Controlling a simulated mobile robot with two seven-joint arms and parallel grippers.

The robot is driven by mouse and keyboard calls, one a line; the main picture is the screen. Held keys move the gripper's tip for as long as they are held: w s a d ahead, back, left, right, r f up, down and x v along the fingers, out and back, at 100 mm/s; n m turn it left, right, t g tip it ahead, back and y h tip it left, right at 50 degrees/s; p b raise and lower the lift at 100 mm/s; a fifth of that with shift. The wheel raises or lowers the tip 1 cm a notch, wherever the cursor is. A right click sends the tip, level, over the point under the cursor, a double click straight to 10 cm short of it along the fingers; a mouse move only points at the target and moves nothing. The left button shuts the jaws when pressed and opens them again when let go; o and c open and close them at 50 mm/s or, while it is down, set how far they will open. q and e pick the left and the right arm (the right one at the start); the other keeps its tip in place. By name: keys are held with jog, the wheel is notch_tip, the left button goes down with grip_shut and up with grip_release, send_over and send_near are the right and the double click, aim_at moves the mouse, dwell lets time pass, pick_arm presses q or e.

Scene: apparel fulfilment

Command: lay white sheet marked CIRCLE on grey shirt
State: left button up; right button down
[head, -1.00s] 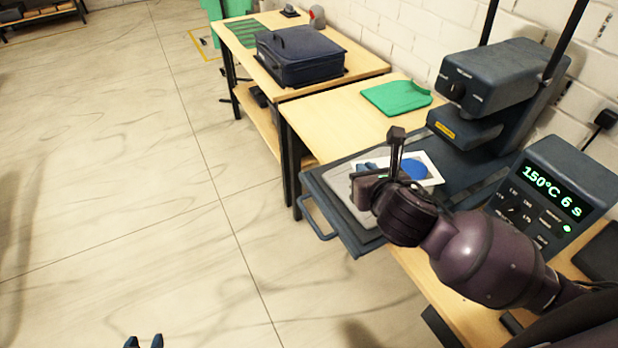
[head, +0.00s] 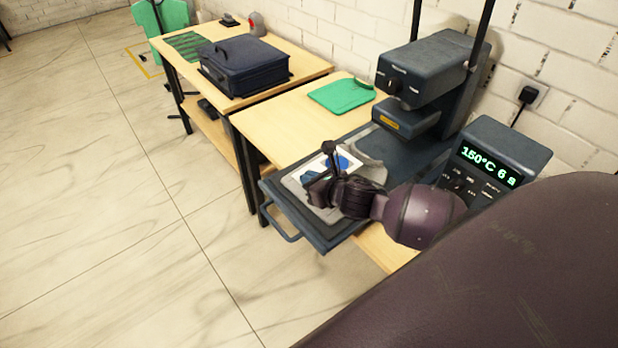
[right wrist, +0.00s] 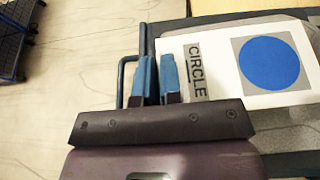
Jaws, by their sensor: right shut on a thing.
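The white sheet (head: 345,163), with a blue circle on a grey square and the word CIRCLE, is over the press's lower plate. In the right wrist view the sheet (right wrist: 222,72) lies flat across the picture. My right gripper (head: 322,180) is shut on the sheet's left edge, its blue fingertips (right wrist: 158,78) on either side of that edge. The grey shirt (head: 374,173) lies on the plate and shows around and under the sheet. It also shows below the sheet in the wrist view (right wrist: 285,132). I cannot tell whether the sheet touches it. My left gripper is out of view.
The heat press (head: 425,70) is open behind the plate (head: 290,212). Its control box (head: 490,165) reads 150°C 6 s. A folded green shirt (head: 341,94) lies on the table behind. Floor at left is clear.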

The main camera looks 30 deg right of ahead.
jog(key=shift+f+b, duration=0.4)
jog(key=shift+f, duration=0.3)
jog(key=shift+f+b, duration=0.9)
jog(key=shift+b, duration=0.2)
jog(key=shift+f, duration=0.25)
jog(key=shift+f+b, duration=0.5)
jog(key=shift+f, duration=0.25)
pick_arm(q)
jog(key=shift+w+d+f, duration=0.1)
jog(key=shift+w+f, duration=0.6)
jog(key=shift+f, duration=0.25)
pick_arm(e)
jog(key=c, duration=1.2)
grip_release()
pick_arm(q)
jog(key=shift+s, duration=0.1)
pick_arm(e)
jog(key=v, duration=1)
jog(key=shift+s+r, duration=0.2)
jog(key=shift+s, duration=0.15)
